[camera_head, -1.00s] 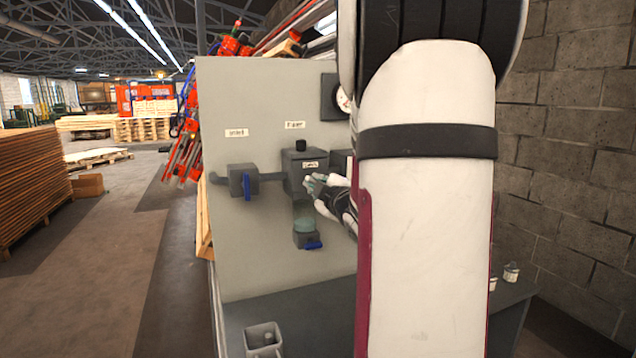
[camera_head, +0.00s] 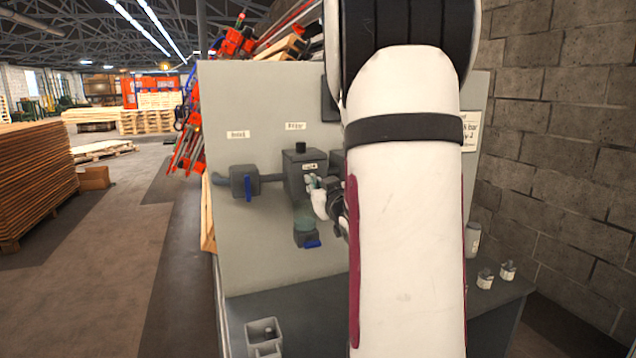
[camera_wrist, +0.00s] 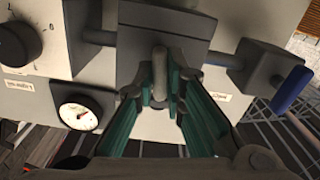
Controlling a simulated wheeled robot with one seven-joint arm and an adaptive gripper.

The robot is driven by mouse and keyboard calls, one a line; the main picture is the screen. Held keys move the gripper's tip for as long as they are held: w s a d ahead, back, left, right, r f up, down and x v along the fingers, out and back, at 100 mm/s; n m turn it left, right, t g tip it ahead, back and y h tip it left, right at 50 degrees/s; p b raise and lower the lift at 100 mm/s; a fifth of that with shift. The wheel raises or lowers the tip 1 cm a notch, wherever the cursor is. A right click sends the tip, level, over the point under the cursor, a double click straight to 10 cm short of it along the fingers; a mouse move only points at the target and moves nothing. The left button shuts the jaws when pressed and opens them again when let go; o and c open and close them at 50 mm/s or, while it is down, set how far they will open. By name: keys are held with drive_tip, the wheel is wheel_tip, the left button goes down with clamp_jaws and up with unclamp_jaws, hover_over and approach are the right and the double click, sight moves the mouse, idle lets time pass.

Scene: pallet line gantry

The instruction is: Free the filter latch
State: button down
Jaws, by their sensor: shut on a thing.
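The grey filter housing (camera_head: 297,178) is on the upright panel, with a black knob (camera_head: 300,147) on top and a clear greenish bowl (camera_head: 304,219) below. My gripper (camera_head: 314,190) is at the housing's front, just below its small label. In the wrist view, which sees the panel upside down, the teal-padded fingers of my gripper (camera_wrist: 157,72) stand on both sides of a small grey latch lever (camera_wrist: 159,90) and are shut on it. The housing (camera_wrist: 165,32) is behind them. The fingers hide part of the lever, and my arm hides much of the panel's right side.
A valve with a blue handle (camera_head: 248,188) is on the pipe to the left. Another blue handle (camera_head: 313,244) sits below the bowl. The wrist view shows a gauge (camera_wrist: 80,113) and a round dial (camera_wrist: 18,43). A grey bin (camera_head: 264,334) stands on the bench (camera_head: 318,300) below.

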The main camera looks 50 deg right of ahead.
drive_tip(key=shift+f+m+p, duration=0.1)
drive_tip(key=shift+m+p, duration=0.25)
drive_tip(key=shift+m, duration=0.65)
drive_tip(key=c, duration=1.7)
unclamp_jaws()
drive_tip(key=shift+o, duration=0.2)
drive_tip(key=v, duration=0.7)
drive_tip(key=shift+s+a, duration=0.2)
drive_tip(key=shift+s, duration=0.05)
